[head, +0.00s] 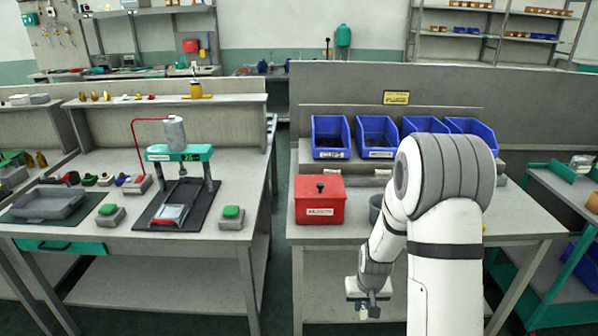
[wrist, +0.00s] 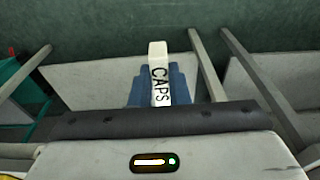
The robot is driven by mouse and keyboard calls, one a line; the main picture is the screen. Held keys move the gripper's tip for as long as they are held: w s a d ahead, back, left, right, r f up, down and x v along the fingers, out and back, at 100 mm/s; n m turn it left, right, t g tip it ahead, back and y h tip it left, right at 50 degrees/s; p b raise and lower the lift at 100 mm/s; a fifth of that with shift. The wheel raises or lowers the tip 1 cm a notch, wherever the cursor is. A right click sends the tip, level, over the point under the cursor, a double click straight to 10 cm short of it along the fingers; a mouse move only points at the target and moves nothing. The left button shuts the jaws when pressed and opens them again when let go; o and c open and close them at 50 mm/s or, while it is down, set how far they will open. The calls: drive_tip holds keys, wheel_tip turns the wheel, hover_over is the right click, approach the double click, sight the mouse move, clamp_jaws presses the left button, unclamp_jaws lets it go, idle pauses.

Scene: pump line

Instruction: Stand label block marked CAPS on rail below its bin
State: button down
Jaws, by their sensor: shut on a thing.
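The white label block (wrist: 159,75), marked CAPS in black, is held between the blue fingers of my gripper (wrist: 155,88) in the wrist view; its lettering runs along its length. In the head view my gripper (head: 369,309) hangs low in front of the right bench, below the level of its top. Blue bins (head: 331,137) stand in a row at the back of that bench, with small pale labels on the fronts of the left ones; I cannot read them. My arm hides part of the right bins and part of the rail area (head: 335,168) below them.
A red box (head: 320,201) with a black knob stands on the right bench (head: 520,222). A grey round container (head: 376,208) is partly behind my arm. The left bench holds a green press (head: 180,153) and a grey tray (head: 50,203). A gap of floor separates the benches.

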drive_tip(key=shift+a, duration=1.2)
